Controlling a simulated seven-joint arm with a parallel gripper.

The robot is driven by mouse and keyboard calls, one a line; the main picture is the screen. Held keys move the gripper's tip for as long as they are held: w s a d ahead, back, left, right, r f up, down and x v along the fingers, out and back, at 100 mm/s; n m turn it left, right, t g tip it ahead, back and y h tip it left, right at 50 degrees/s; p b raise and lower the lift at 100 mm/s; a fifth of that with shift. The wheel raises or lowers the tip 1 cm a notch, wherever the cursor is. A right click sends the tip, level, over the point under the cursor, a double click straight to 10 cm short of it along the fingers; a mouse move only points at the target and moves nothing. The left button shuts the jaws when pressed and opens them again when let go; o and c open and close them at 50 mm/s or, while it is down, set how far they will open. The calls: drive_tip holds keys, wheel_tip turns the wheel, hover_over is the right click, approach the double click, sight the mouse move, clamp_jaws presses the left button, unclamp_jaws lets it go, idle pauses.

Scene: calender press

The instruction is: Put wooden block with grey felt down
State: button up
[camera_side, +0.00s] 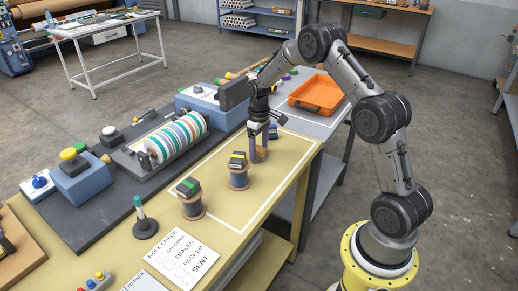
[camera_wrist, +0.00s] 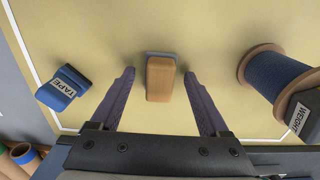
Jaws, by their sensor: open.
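The wooden block (camera_wrist: 161,80) is a plain brown block in the middle of the wrist view. A thin grey strip, likely the felt, shows along its far edge. The block appears to rest on the yellow table top (camera_wrist: 215,30). My gripper (camera_wrist: 159,74) is open, with one purple-grey finger on each side of the block and a visible gap to both sides. In the side view my gripper (camera_side: 259,155) is low over the table's far end, and its fingers largely hide the block.
A blue tape block (camera_wrist: 63,88) lies left of my gripper in the wrist view. Another spool (camera_side: 191,207) stands nearer the camera. An orange tray (camera_side: 317,95) sits on the grey side table.

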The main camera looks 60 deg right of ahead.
sight(259, 148)
wheel_tip(259, 148, up, 12)
drive_tip(key=s+a+r+t, duration=0.1)
drive_tip(key=s+a+r, duration=0.4)
drive_tip(key=a+r, duration=0.25)
drive_tip(key=s+a+r+t, duration=0.2)
drive_tip(key=s+a, duration=0.3)
drive_tip(key=s, duration=0.6)
drive_tip(key=s+a+r+t, duration=0.1)
drive_tip(key=s+a, duration=0.5)
drive_tip(key=s, duration=0.6)
drive_tip(key=shift+s+a+r+t, duration=0.3)
drive_tip(key=shift+r+t, duration=0.1)
drive_tip(key=shift+t, duration=0.4)
